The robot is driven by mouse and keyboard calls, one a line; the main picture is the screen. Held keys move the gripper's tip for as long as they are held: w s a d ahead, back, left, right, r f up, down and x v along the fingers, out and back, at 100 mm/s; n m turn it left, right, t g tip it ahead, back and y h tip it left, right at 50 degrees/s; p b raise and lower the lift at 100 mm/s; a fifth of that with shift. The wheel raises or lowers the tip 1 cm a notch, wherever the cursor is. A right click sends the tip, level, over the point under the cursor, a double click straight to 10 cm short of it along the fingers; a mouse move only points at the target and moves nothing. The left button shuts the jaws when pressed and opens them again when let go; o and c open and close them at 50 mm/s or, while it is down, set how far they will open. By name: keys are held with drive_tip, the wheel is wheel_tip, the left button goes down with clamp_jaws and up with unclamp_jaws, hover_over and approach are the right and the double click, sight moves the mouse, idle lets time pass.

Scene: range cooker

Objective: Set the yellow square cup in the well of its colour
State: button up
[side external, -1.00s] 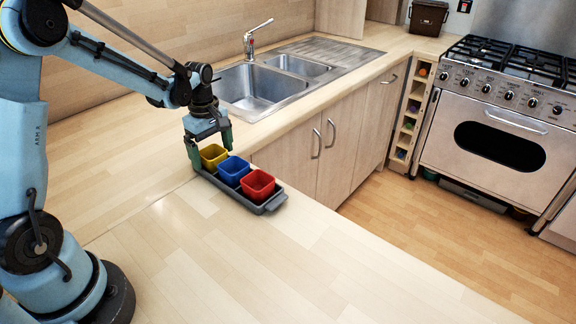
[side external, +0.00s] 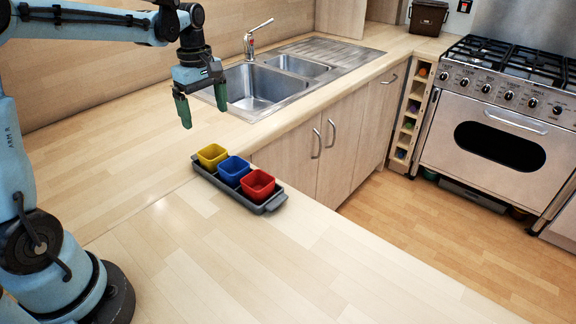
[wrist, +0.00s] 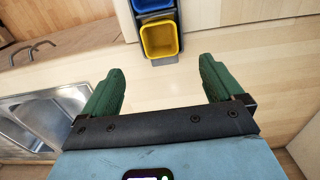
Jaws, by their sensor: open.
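The yellow square cup (side external: 212,156) sits upright in the far-left well of the dark grey tray (side external: 273,205) on the counter. The blue cup (side external: 234,170) is in the middle well and the red cup (side external: 258,185) is in the near-right well. The wells' own colours are hidden under the cups. My gripper (side external: 203,108) is open and empty, raised above the counter and apart from the yellow cup. In the wrist view the yellow cup (wrist: 160,40) shows beyond the green fingers (wrist: 160,88), with the blue cup (wrist: 153,5) behind it.
The sink (side external: 255,88) lies behind the tray, with a tap (side external: 250,42) at its back. The counter's front edge runs just right of the tray. The wooden counter left and in front of the tray is clear.

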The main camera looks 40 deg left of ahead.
drive_tip(key=s+d+m+t, duration=0.7)
drive_tip(key=s+d+m, duration=0.3)
drive_tip(key=d+m, duration=0.4)
drive_tip(key=m, duration=0.4)
drive_tip(key=shift+f, duration=0.25)
